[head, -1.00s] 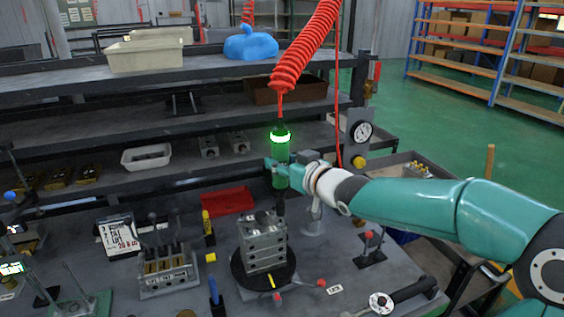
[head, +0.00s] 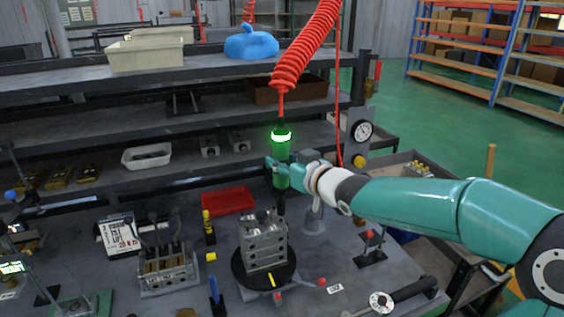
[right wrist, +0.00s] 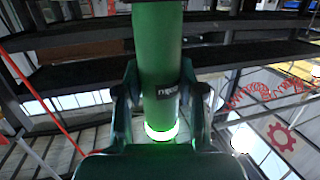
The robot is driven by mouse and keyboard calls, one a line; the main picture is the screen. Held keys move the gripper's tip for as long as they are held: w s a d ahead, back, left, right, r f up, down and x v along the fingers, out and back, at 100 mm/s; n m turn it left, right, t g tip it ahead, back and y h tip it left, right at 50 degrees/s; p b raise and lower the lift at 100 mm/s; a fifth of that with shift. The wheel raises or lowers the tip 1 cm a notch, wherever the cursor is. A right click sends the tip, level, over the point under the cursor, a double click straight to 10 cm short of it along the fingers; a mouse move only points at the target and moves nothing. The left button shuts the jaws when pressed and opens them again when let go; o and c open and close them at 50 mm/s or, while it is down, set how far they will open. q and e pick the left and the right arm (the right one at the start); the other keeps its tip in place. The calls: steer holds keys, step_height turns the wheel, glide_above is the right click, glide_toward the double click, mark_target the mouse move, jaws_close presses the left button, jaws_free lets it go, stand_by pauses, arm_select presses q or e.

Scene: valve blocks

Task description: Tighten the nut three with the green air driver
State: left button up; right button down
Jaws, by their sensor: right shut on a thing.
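The green air driver (head: 281,150) hangs upright from a coiled red hose, with a lit white-green ring near its top. My right gripper (head: 277,172) is shut around its body. In the right wrist view the driver (right wrist: 158,65) stands between both fingers. Its dark lower shaft (head: 281,203) points down at the right rear of the grey valve block (head: 264,248). I cannot tell whether its tip touches a nut. The block sits on a round black turntable (head: 288,275). The nuts are too small to tell apart. My left gripper does not show.
The red coiled hose (head: 306,50) runs up from the driver. A red tray (head: 228,200), a yellow marker (head: 207,222) and a lever manifold (head: 168,272) lie left of the block. A pressure gauge (head: 362,131) stands behind on the right. Shelves rise at the back.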

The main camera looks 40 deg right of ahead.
mark_target(286, 143)
steer(key=shift+f+b, duration=1.45)
steer(key=shift+b, duration=0.15)
stand_by(1.2)
steer(key=shift+f, duration=0.55)
stand_by(2.2)
steer(key=shift+r, duration=0.15)
stand_by(0.5)
steer(key=shift+r+p, duration=0.85)
steer(key=shift+r, duration=0.45)
step_height(286, 143, up, 6)
steer(key=p, duration=0.5)
steer(key=shift+r+p, duration=0.1)
steer(key=shift+p, duration=0.25)
